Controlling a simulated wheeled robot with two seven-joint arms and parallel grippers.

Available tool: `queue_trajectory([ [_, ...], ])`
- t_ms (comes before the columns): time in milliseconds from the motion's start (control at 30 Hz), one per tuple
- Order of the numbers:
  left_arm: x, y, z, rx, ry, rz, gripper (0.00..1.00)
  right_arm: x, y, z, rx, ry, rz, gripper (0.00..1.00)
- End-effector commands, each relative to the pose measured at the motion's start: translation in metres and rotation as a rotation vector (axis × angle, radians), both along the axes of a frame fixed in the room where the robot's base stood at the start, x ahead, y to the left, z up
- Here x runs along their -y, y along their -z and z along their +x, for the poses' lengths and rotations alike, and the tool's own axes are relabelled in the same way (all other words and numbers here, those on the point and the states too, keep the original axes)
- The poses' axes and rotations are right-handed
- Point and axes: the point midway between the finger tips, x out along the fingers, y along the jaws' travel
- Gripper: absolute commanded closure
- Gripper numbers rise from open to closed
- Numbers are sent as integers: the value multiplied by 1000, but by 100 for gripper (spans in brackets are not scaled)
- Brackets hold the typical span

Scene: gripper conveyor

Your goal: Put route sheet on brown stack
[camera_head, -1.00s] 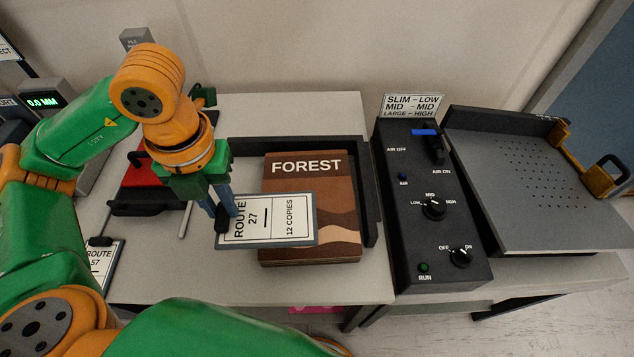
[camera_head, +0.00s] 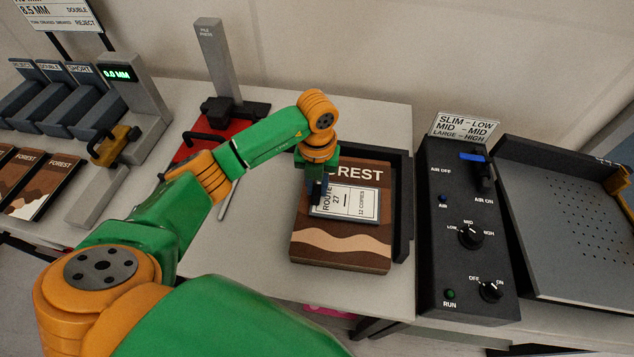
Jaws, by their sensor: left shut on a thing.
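The route sheet (camera_head: 352,204), a white card reading "ROUTE 27, 12 COPIES" with a blue-grey border, is over the middle of the brown stack's top. The brown stack (camera_head: 340,245) is a pile with a brown wavy cover marked FOREST, sitting on the table against a black corner guide. My left gripper (camera_head: 317,194) points down at the sheet's left edge and is shut on it. Whether the sheet touches the cover is hard to tell. The gripper and wrist hide part of the title. My right gripper is not in view.
A black control box (camera_head: 464,270) with knobs and a grey perforated tray (camera_head: 560,225) stand at right. A red plate with a grey post (camera_head: 218,62) stands behind my left arm. Grey bins (camera_head: 82,100) and more FOREST covers (camera_head: 40,185) are at left. The table front (camera_head: 250,265) is clear.

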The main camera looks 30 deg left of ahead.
Motion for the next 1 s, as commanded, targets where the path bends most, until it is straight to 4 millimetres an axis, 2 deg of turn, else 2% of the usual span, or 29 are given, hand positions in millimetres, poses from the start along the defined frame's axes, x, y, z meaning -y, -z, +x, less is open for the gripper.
queue_trajectory([
  [133, 0, 4, 0, 0, 0, 0, 100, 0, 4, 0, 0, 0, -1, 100],
  [167, 0, 4, 0, 0, 0, 0, 73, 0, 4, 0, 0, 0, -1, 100],
  [267, 0, 3, 0, 0, -1, 0, 46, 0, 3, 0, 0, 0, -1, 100],
  [533, 0, 2, 0, 0, -1, -1, 46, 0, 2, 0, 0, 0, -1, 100],
  [667, 0, -6, 1, 2, -1, -2, 46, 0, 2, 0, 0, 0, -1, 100],
  [767, 0, -26, 1, 6, 0, -1, 46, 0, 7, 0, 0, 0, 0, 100],
  [933, 0, -75, 2, 8, -1, -1, 46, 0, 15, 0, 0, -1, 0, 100],
  [1000, -1, -97, 1, 6, -2, 2, 46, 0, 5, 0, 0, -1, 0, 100],
])
